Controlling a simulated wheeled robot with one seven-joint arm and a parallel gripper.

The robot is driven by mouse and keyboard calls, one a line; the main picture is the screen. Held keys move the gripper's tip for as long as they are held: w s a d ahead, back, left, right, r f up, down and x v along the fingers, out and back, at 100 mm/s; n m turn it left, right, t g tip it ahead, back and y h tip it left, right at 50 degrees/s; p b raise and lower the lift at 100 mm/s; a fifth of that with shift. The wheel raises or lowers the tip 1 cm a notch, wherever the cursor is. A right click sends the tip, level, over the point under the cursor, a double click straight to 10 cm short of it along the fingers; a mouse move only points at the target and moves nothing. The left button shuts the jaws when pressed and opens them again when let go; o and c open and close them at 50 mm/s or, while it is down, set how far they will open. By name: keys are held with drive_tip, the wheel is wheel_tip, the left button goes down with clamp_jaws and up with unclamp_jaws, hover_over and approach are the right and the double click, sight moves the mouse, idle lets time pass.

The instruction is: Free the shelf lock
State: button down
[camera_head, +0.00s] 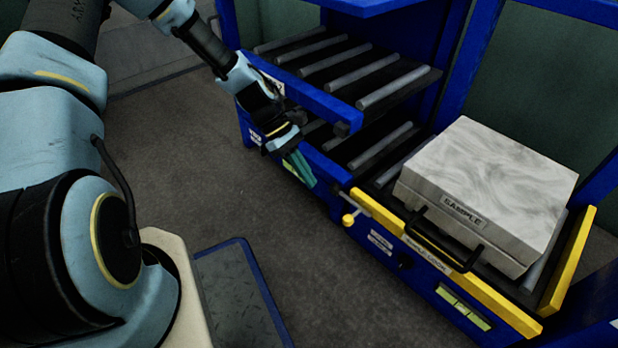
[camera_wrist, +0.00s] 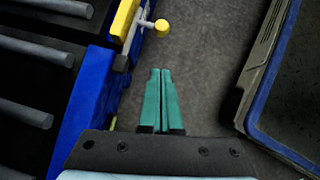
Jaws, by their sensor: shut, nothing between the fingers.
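The shelf lock shows as a small lever with a yellow ball knob (camera_head: 348,219) at the left end of the yellow front rail (camera_head: 377,212). In the wrist view the yellow knob (camera_wrist: 162,27) sits at the end of a short grey rod, ahead of my fingers. My gripper (camera_head: 302,170) has teal fingers and is shut and empty. It is in front of the blue shelf frame, up and left of the knob in the head view, and apart from it. In the wrist view my gripper (camera_wrist: 160,72) points toward the knob with floor visible between them.
A grey box labelled SAMPLE (camera_head: 490,180) with a black handle sits on the roller shelf behind the yellow rail. Another roller shelf (camera_head: 340,75) is at the upper left. The blue frame (camera_head: 325,180) runs close beside my fingers. Floor (camera_head: 200,170) is clear left of the rack.

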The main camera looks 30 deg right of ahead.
sight(349, 225)
drive_tip(key=s+d+f+b, duration=0.3)
drive_tip(key=s+f+b, duration=0.2)
drive_tip(key=s, duration=0.2)
drive_tip(key=shift+d+f, duration=0.3)
drive_tip(key=shift+f, duration=0.1)
drive_tip(key=shift+s, duration=0.1)
drive_tip(key=s+p, duration=0.2)
drive_tip(key=p, duration=0.1)
drive_tip(key=s+d+p, duration=0.1)
drive_tip(key=s, duration=0.1)
drive_tip(key=shift+r, duration=0.3)
drive_tip(key=shift+s+d+f+p, duration=0.1)
drive_tip(key=shift+s+f+p, duration=0.2)
drive_tip(key=shift+s+p, duration=0.25)
